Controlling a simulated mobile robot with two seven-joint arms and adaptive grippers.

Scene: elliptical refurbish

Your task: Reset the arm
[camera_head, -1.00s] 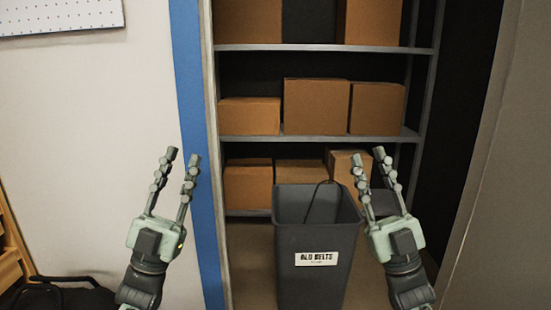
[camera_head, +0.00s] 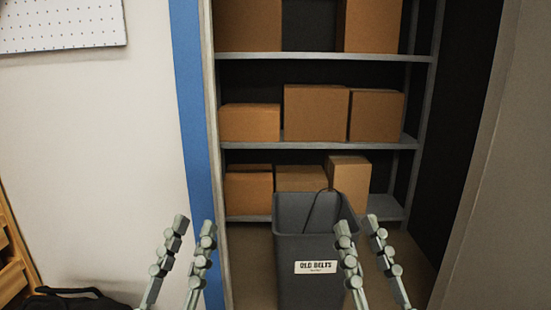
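My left gripper (camera_head: 190,230) is at the lower left, in front of the white wall and blue door frame, with its two fingers apart and nothing between them. My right gripper (camera_head: 357,227) is at the lower right, its fingers apart and empty. It overlaps the right side of the grey bin (camera_head: 290,265) in the picture; I cannot tell whether it touches the bin. The bin carries a white label (camera_head: 315,267) reading "OLD BELTS". A thin dark belt (camera_head: 312,208) loops up inside the bin. The palms of both grippers are cut off by the bottom edge.
A metal shelf unit (camera_head: 330,145) with several cardboard boxes (camera_head: 316,112) stands behind the bin. A blue door frame (camera_head: 190,110) is at left and a grey panel (camera_head: 505,190) at right. A black bag (camera_head: 75,300) and wooden furniture (camera_head: 12,265) are at the lower left.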

